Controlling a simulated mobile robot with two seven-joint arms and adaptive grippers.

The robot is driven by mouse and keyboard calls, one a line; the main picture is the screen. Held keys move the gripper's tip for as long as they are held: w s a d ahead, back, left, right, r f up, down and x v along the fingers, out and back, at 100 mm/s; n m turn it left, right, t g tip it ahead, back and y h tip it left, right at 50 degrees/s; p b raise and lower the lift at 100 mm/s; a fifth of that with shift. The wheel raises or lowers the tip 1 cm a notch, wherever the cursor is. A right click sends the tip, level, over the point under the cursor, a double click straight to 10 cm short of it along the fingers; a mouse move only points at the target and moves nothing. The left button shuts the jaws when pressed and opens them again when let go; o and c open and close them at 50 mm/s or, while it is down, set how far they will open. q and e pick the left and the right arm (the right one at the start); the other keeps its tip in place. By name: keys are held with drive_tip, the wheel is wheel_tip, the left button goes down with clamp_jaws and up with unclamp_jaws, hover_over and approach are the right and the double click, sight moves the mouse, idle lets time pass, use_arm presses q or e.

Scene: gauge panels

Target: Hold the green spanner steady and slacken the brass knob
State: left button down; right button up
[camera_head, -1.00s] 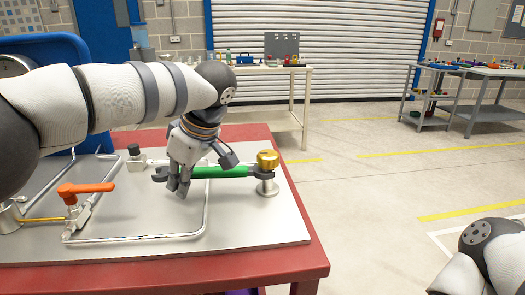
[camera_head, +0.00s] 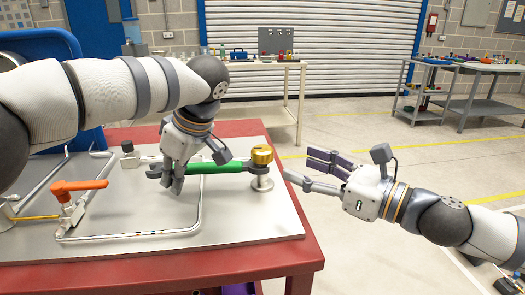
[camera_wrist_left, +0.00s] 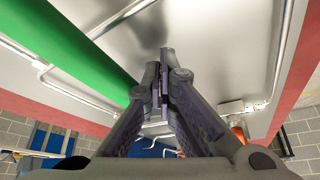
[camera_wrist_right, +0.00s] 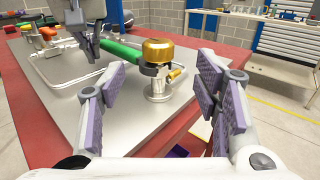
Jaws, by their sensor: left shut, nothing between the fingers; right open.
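The green spanner (camera_head: 222,168) lies level over the metal panel, its dark right end at the fitting under the brass knob (camera_head: 262,155). My left gripper (camera_head: 172,188) points down at the spanner's left end. Its fingers are shut with nothing between them; the left wrist view shows the green handle (camera_wrist_left: 75,50) beside the closed fingertips (camera_wrist_left: 158,75), not between them. My right gripper (camera_head: 297,168) is open and empty, right of the knob and apart from it. In the right wrist view the knob (camera_wrist_right: 160,50) stands ahead, between and beyond the open fingers.
An orange-handled valve (camera_head: 80,188) and bent metal pipes (camera_head: 135,237) are on the panel's left. The panel (camera_head: 245,220) rests on a red table (camera_head: 200,272). Open floor (camera_head: 390,180) lies to the right; benches stand behind.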

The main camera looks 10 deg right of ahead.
sight(271, 155)
drive_tip(key=x, duration=1)
drive_tip(key=shift+w+a, duration=0.1)
drive_tip(key=shift+a, duration=0.15)
drive_tip(key=c, duration=1.2)
